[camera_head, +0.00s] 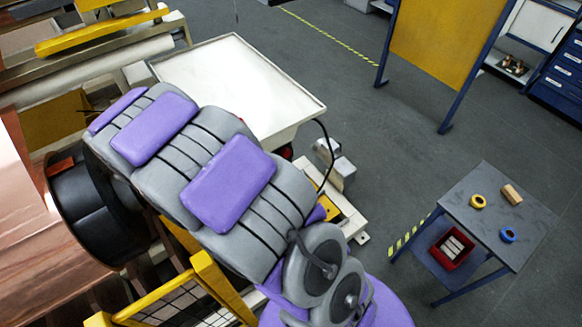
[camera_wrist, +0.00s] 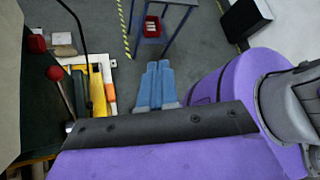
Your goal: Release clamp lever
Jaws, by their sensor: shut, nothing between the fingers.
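In the wrist view, a lever with a red ball knob (camera_wrist: 55,73) on a dark rod stands at the left, beside a yellow part. A second red knob (camera_wrist: 37,43) shows a little above it. I cannot tell which of them is the clamp lever. My gripper (camera_wrist: 160,66) shows its two blue fingers side by side, shut and empty. It is right of the red knobs in the picture and apart from them. In the head view, my purple and grey arm covers the middle and hides the gripper and the levers.
A large copper foil roll (camera_head: 30,230) is at the left, with a yellow mesh guard (camera_head: 200,290) in front. A white-topped table (camera_head: 240,80) stands behind my arm. A small table (camera_head: 510,235) at the right holds tape rolls. Grey floor (camera_head: 400,160) between is mostly clear.

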